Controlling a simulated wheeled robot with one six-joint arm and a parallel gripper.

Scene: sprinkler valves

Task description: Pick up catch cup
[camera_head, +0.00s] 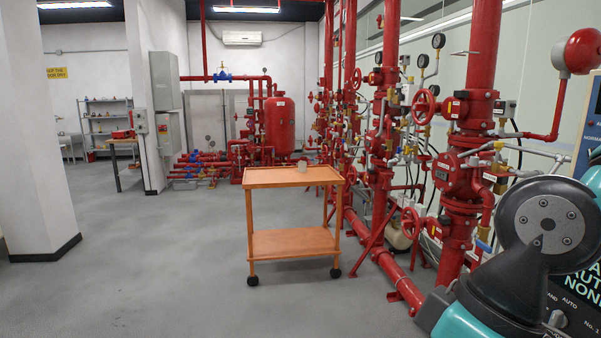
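A small greyish cup (302,166), likely the catch cup, stands on the top shelf of an orange cart (272,177), towards its right back side. It is small in the picture and its details cannot be made out. Part of my arm shows at the lower right, well to the right of the cart and nearer to the camera. My gripper's fingers are not in view.
Red valve risers and pipes (462,180) line the right side, close to the cart. A low red pipe (385,262) runs along the floor there. A white pillar (35,130) stands at the left. The grey floor (170,270) left of and before the cart is clear.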

